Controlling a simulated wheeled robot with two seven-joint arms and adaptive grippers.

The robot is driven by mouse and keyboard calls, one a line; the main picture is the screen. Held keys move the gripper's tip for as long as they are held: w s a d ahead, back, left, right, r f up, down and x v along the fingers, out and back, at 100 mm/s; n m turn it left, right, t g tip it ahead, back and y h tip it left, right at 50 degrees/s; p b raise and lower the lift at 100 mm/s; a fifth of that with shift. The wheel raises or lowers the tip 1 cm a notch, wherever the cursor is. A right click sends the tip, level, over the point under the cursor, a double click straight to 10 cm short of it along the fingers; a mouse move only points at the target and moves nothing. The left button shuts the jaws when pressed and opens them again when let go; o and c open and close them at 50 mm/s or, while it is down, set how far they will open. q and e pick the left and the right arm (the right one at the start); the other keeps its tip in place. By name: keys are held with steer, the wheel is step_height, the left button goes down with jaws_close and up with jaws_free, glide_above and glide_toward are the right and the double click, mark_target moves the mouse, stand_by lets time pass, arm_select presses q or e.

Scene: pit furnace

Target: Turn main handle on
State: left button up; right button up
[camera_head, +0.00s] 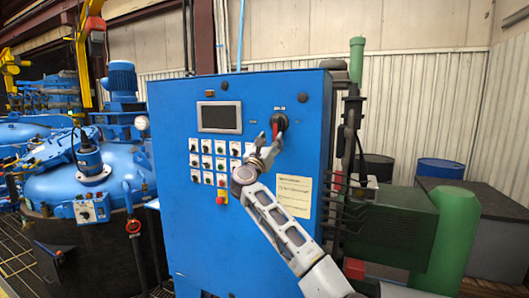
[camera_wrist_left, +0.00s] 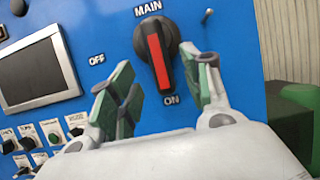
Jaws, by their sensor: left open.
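The main handle (camera_head: 279,124) is a black rotary switch with a red bar, high on the right of the blue cabinet's front. In the left wrist view, the handle (camera_wrist_left: 157,54) stands nearly upright in the picture, its lower end just above the "ON" label. The "OFF" label is to its left and "MAIN" above. My left gripper (camera_head: 268,142) is open just below the handle in the head view. In the left wrist view, the green-padded fingers of my left gripper (camera_wrist_left: 166,75) are on either side of the handle, with no clear contact. My right gripper is not in view.
The blue cabinet (camera_head: 180,240) also carries a dark screen (camera_head: 219,117), several knobs and buttons, and a yellow label (camera_head: 293,196). Pipes and green machinery (camera_head: 450,235) stand on the right. A blue furnace vessel (camera_head: 60,185) is on the left.

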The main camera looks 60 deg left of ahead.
arm_select(q)
steer(key=v, duration=0.6)
stand_by(0.6)
steer(key=shift+d, duration=0.15)
